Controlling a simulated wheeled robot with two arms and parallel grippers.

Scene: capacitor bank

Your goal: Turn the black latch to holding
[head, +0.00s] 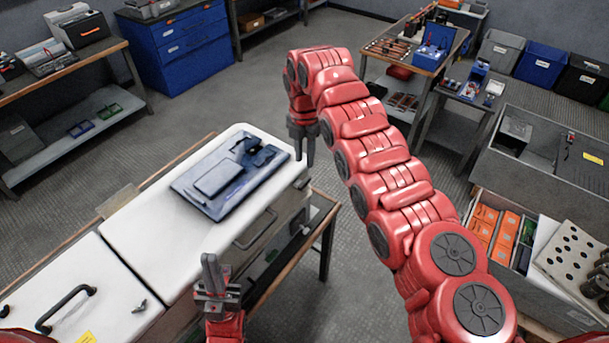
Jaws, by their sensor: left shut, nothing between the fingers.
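A white cabinet (150,240) carries a dark blue-grey panel (190,185) on its top. Small black parts (258,155) sit at the panel's far right end; one may be the black latch, but they are too small to tell its position. My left gripper (211,270) is shut and empty, pointing up beside the cabinet's near right side, apart from the panel. My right gripper (304,150) points down just past the cabinet's far right corner, close to the black parts. Its two fingers look apart, with nothing seen between them.
A white lid with a black bar handle (66,308) lies at lower left. The cabinet stands on a wooden-edged table (325,215). Blue drawers (190,45), benches and bins line the back. A grey crate (520,180) stands at right. Floor between is clear.

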